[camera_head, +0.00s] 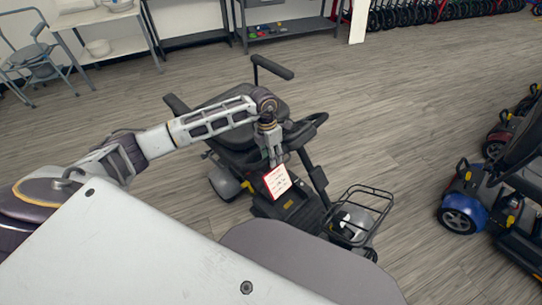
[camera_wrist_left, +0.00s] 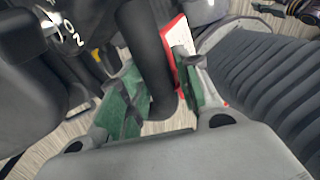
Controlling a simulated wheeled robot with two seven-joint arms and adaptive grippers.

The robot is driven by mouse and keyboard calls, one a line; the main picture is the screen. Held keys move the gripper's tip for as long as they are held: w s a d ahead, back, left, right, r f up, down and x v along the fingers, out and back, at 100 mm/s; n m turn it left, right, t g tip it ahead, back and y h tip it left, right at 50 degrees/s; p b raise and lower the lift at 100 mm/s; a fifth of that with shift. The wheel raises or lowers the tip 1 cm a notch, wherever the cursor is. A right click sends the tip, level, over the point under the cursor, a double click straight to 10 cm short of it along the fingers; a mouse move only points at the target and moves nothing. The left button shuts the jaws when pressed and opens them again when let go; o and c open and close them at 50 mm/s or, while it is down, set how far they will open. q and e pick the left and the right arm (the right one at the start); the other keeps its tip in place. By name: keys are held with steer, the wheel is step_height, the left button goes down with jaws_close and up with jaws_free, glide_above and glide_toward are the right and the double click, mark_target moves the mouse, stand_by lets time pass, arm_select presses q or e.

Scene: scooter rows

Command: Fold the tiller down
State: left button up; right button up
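A black mobility scooter (camera_head: 240,128) stands mid-floor in the head view. Its tiller (camera_head: 314,178) stands up in front of the seat, leaning, with a looped handlebar (camera_head: 306,128) on top. My left gripper (camera_head: 275,160) reaches down to the handlebar from the seat side. In the left wrist view, a thick black handlebar tube (camera_wrist_left: 150,55) passes between the green finger pads of my left gripper (camera_wrist_left: 165,95), which look closed against it; contact is partly hidden. A red-edged white card (camera_head: 277,181) is just beyond the fingers. My right gripper is not seen.
A wire basket (camera_head: 360,214) is at the scooter's front. A blue scooter (camera_head: 460,213) and others stand at the right. Shelves (camera_head: 285,27), a walker-like chair (camera_head: 35,58) and a row of wheels line the back. Grey floor is open between.

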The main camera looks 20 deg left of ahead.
arm_select(q)
steer(key=shift+o, duration=1)
steer(key=shift+w+a+r, duration=0.1)
steer(key=shift+r, duration=0.4)
step_height(320, 180, up, 11)
steer(key=a, duration=0.1)
steer(key=shift+w+a+f, duration=0.15)
steer(key=shift+w+a, duration=0.25)
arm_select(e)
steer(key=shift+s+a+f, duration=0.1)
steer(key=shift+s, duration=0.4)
